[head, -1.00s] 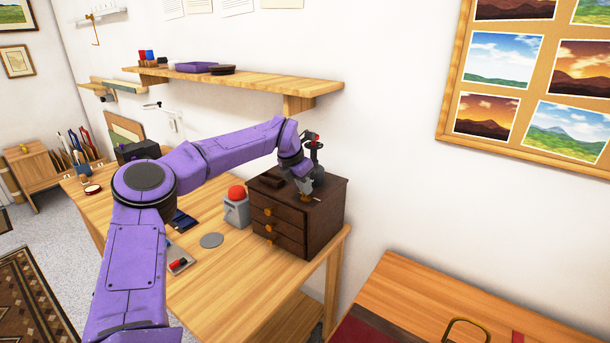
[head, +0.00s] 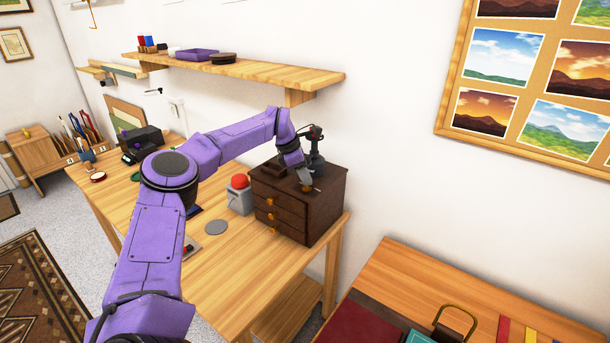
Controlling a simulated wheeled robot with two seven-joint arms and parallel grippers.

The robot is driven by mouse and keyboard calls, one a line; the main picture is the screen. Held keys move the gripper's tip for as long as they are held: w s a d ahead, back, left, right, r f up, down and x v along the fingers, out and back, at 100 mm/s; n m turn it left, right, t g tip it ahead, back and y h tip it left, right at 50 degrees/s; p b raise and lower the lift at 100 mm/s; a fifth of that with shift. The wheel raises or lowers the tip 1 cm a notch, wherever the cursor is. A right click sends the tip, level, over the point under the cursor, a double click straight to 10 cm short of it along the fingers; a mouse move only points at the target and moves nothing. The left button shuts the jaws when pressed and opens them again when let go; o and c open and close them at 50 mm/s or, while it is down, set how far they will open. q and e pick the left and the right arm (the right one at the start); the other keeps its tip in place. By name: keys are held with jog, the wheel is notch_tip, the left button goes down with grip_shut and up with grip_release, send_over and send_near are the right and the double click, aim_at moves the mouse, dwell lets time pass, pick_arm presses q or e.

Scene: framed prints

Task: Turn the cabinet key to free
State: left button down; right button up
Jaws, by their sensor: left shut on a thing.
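The small dark brown cabinet (head: 325,205) stands at the right end of the wooden workbench, with several drawers and orange-brown knobs on its front. My left gripper (head: 307,187) points down at the cabinet's top, near its front edge. It is shut on a small brass-coloured piece, which looks like the cabinet key (head: 309,189). The fingers hide most of it, so I cannot tell which way it is turned. My right gripper is not in view.
On the workbench (head: 235,265) a grey box with a red dome (head: 239,190) stands left of the cabinet, near a flat grey disc (head: 216,227). A wooden shelf (head: 250,72) hangs above. A lower table (head: 440,275) stands at the right.

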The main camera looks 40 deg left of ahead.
pick_arm(q)
jog(key=shift+s+f, duration=0.1)
jog(key=shift+f, duration=0.15)
jog(key=c, duration=1.4)
grip_release()
jog(key=shift+o, duration=0.5)
jog(key=shift+r, duration=0.1)
